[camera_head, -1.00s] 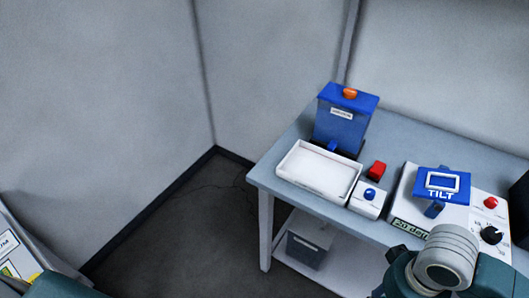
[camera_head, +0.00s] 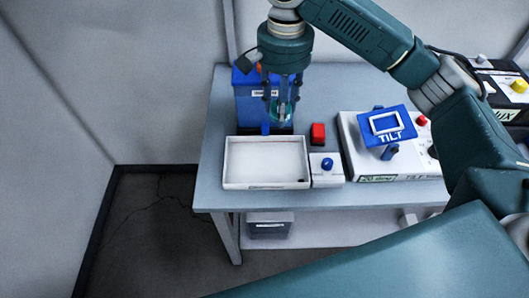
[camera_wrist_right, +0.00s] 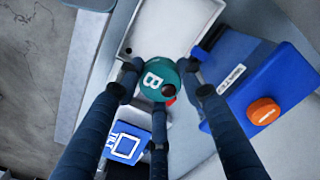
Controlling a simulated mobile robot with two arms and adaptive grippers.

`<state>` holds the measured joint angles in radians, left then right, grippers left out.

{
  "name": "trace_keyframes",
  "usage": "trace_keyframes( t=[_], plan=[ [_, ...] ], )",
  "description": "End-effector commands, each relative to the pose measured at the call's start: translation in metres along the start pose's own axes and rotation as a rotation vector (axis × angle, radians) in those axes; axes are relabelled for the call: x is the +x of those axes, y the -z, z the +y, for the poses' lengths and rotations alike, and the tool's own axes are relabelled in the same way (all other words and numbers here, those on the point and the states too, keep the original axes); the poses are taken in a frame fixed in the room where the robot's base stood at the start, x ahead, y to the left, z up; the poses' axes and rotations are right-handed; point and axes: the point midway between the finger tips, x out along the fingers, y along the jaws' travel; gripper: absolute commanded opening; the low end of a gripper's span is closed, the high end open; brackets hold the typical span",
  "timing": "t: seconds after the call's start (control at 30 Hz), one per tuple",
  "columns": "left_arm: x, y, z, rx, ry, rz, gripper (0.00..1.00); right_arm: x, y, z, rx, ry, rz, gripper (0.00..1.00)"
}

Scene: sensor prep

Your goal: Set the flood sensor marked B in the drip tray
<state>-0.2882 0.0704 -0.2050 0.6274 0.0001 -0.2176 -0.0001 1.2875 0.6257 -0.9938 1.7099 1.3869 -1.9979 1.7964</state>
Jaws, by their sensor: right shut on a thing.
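The flood sensor (camera_wrist_right: 158,80) is a round teal body with a white "B" and a dark spot, seen in the right wrist view. My right gripper (camera_head: 281,112) points down and is shut on it, in front of the blue dispenser. The sensor is partly hidden by the fingers in the head view (camera_head: 283,111). The drip tray (camera_head: 262,158) is a shallow white rectangular tray on the table and looks empty. It also shows in the right wrist view (camera_wrist_right: 170,28), beyond the sensor. The sensor appears above and behind the tray's back right part. My left gripper is not in view.
The blue dispenser (camera_head: 247,104) with an orange knob stands behind the tray. The blue TILT device (camera_head: 387,124) stands farther right.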

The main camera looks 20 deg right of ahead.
Motion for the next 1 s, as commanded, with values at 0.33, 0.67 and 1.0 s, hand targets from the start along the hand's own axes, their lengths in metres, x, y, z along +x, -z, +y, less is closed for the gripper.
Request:
trace_keyframes(
  t=[0.33,0.67,1.0],
  plan=[
    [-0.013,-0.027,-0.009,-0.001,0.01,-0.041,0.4,0.075,0.0,0.001,0.007,-0.007,-0.004,0.1],
    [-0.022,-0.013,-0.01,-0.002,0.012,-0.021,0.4,0.145,0.0,0.0,0.005,-0.003,-0.002,0.1],
    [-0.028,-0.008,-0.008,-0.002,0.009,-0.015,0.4,0.185,0.0,0.0,0.005,-0.003,-0.002,0.1]
  ],
)
